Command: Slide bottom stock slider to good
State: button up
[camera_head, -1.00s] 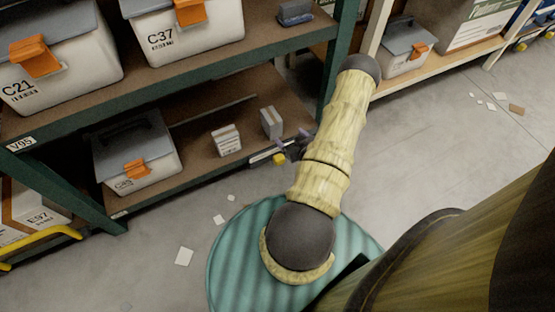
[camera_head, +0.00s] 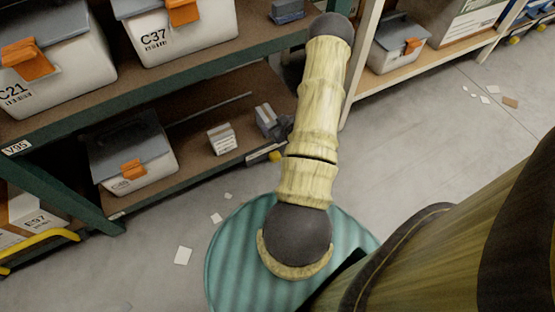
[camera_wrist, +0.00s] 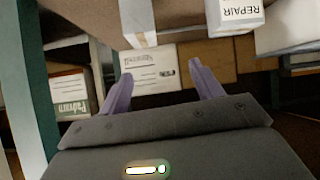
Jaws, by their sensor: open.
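The bottom stock slider shows in the head view as a yellow knob (camera_head: 276,156) beside a pale strip on the front edge of the lower shelf (camera_head: 190,182). My arm partly covers this area, so the slider's right end and its setting cannot be read. My gripper (camera_wrist: 160,88) shows in the wrist view with its two purple fingers wide apart and nothing between them. Its fingers point towards cartons. The slider cannot be made out in the wrist view. In the head view my gripper is mostly hidden behind my arm near the small boxes.
Two small boxes (camera_head: 221,138) (camera_head: 265,118) stand on the lower shelf above the slider. A grey-lidded bin (camera_head: 145,172) stands to their left. A carton (camera_wrist: 150,70) and a box marked REPAIR (camera_wrist: 240,18) show in the wrist view. Open floor (camera_head: 430,140) lies to the right.

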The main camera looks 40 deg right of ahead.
jog(key=w+a+r+n+g+p, duration=0.1)
jog(key=w+a+r+g, duration=0.15)
jog(key=a+r, duration=0.5)
jog(key=w+a+r+g+p, duration=0.1)
jog(key=a+r+g, duration=0.3)
jog(key=r, duration=0.6)
jog(key=s+a+r+g+y, duration=0.1)
jog(key=s+a+r, duration=0.5)
jog(key=a, duration=0.2)
jog(key=s+a+r+g+p, duration=0.1)
jog(key=s+a+r, duration=0.5)
jog(key=a, duration=0.2)
jog(key=shift+a+r+y, duration=0.25)
jog(key=shift+a+y, duration=0.1)
jog(key=shift+y, duration=0.05)
jog(key=shift+c, duration=0.3)
